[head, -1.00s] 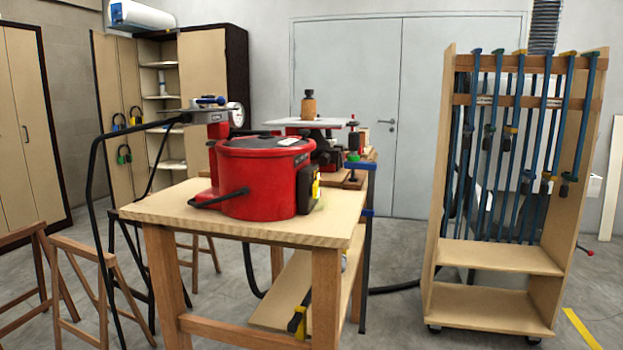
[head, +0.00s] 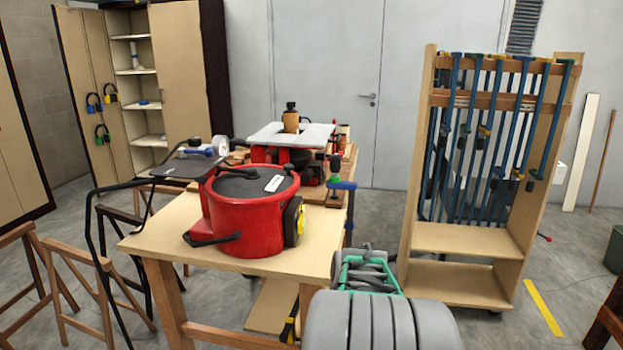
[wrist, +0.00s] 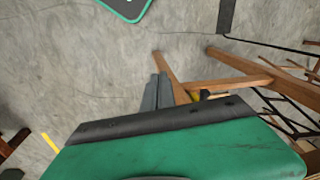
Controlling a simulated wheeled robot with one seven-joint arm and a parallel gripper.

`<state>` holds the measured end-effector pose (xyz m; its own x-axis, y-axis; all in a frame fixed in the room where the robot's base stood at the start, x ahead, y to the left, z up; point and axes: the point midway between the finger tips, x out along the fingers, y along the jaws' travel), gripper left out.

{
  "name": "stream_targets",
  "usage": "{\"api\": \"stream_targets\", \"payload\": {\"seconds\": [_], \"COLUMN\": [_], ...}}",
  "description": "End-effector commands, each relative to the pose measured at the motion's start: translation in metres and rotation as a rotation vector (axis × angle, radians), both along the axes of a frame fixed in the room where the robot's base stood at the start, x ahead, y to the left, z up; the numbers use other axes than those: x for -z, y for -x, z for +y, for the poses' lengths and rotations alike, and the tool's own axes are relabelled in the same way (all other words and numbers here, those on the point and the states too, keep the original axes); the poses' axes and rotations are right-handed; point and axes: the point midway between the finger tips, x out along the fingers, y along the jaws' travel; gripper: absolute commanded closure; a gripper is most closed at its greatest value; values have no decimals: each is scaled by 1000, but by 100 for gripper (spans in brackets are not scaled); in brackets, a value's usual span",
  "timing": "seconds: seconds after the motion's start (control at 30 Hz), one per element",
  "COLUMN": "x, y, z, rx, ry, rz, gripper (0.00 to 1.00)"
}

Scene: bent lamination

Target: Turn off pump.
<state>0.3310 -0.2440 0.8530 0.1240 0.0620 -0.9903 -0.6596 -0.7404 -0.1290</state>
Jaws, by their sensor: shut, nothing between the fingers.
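A red round pump-like machine (head: 245,212) with a black lid stands on a light wooden workbench (head: 165,238) in the head view. A black and yellow box (head: 293,222), possibly its switch, is on its right side. Its switch position is too small to tell. My grey and green arm shows at the bottom right of the bench, apart from the machine. In the wrist view my gripper (wrist: 164,82) has its grey fingers together and empty, above the concrete floor, with wooden legs just beyond. The machine is not seen in the wrist view.
A rack of blue clamps (head: 492,150) stands to the right. Wooden trestles (head: 70,285) stand at the left of the bench. A machine with a white top (head: 290,133) is behind the red one. Open floor lies right of the rack, with a yellow line (head: 543,307).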

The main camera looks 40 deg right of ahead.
Motion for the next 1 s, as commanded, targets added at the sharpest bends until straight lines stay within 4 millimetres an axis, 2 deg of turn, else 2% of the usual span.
{"api": "stream_targets", "payload": {"seconds": [0.03,0.1,0.17,0.2,0.27,0.3,0.4,0.5,0.8,1.0], "x": [-65,-114,-154,-181,-220,-243,-283,-289,-290,-275], "y": [-7,-27,-45,-58,-76,-86,-100,-101,-102,-112], "z": [-49,-109,-147,-164,-175,-174,-155,-144,-143,-141], "rx": [58,73,48,16,-41,-80,-125,-82,-65,-65], "ry": [-10,0,23,42,63,70,53,11,3,1], "rz": [-57,-170,-270,-333,-413,-455,-515,-521,-520,-519], "gripper": [100,100,100,100,100,100,100,100,100,100]}}
